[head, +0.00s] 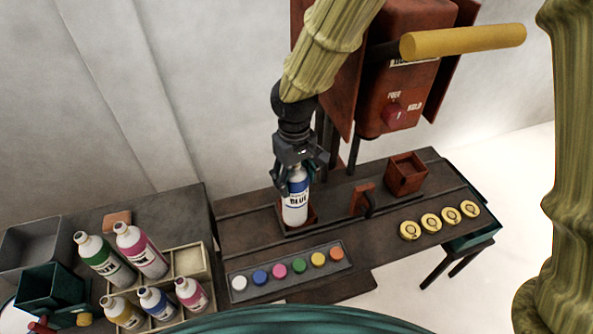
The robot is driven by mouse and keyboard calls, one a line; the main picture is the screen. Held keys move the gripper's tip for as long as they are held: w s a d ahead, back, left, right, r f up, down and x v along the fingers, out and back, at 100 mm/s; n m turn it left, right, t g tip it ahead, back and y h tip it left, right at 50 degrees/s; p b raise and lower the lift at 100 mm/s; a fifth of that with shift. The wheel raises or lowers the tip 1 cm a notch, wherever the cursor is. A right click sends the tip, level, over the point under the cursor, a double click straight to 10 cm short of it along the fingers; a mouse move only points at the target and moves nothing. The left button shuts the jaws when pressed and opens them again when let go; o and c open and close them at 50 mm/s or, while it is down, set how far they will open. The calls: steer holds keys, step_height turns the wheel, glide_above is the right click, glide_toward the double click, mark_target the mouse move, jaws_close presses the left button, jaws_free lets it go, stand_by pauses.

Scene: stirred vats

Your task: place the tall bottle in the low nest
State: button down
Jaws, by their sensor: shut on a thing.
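My gripper (299,170) is shut on the upper part of a white bottle with a blue band and the word BLUE (295,206). The bottle is upright or nearly so. Its lower end is at a low reddish-brown nest (313,214) on the dark bench, with nest walls showing beside and behind it. I cannot tell whether the bottle's base rests on the nest floor. The gripper hides the bottle's top.
A deeper red-brown box (406,174) stands to the right, past a small red bracket (361,199). A paint tray (287,271) and several yellow discs (431,222) lie in front. A bottle rack (188,262) is at left. A red lever machine (392,75) rises behind.

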steer(key=shift+w+d+f+p, duration=0.2)
steer(key=shift+w+f+p, duration=1.2)
steer(key=shift+w+f, duration=0.55)
steer(key=shift+s, duration=0.1)
steer(key=shift+c, duration=2.1)
jaws_free()
steer(key=shift+f, duration=0.1)
step_height(320, 180, up, 12)
steer(key=b, duration=0.3)
